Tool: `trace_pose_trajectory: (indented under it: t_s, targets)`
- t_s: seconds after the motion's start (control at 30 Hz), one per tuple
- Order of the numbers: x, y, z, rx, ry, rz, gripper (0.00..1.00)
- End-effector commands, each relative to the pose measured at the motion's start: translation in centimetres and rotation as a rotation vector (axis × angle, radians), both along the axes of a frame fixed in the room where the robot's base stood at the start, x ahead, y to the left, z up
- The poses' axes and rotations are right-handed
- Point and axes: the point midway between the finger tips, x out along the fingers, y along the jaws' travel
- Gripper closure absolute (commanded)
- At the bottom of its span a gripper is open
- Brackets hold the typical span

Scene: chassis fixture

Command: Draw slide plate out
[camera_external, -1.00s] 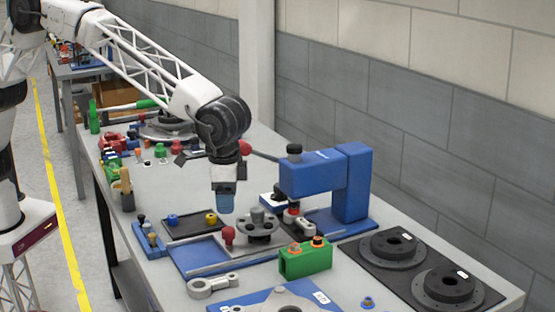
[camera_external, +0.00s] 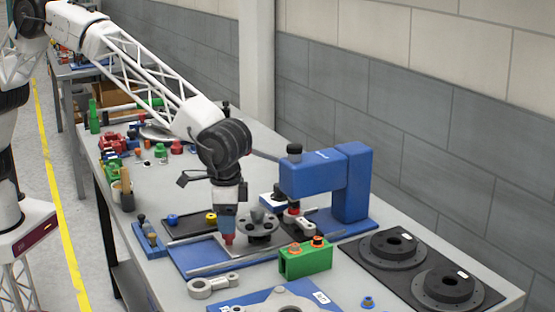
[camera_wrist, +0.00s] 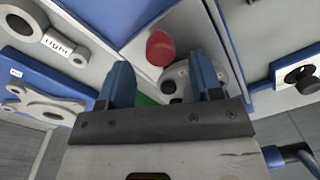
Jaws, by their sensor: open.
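The slide plate (camera_wrist: 188,25) is a flat grey plate with a red knob (camera_wrist: 160,48) at one end. It sits between rails on a blue base (camera_external: 190,262) and carries a round grey part (camera_external: 262,228). My gripper (camera_external: 228,234) is low over the knob end, pointing down; the knob's red (camera_external: 228,240) shows just at the fingertips. In the wrist view my open gripper (camera_wrist: 160,64) has one blue finger on each side of the knob. I cannot tell whether the fingers touch it. Part of the plate is hidden behind my gripper.
A blue press (camera_external: 325,175) stands close behind and right of the slide. A green block (camera_external: 305,261) with orange tops stands in front. A grey link part (camera_external: 213,286) lies at front left. Black discs (camera_external: 392,247) sit on a dark mat at right.

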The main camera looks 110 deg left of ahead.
Motion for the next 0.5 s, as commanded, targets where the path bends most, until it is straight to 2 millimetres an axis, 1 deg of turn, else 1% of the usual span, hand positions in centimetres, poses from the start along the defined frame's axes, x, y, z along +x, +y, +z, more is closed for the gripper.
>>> trace_pose_trajectory:
  t_s: [0.03, 0.2, 0.33, 0.5]
  targets:
    - [0.0, 0.0, -0.6, 0.0, 0.0, 0.0, 0.41]
    - [-0.1, 0.1, -2.1, 0.0, 0.001, 0.0, 0.41]
    - [0.0, 0.1, -2.7, 0.0, 0.0, 0.0, 0.41]
    - [0.0, 0.1, -2.9, 0.0, -0.001, 0.0, 0.41]
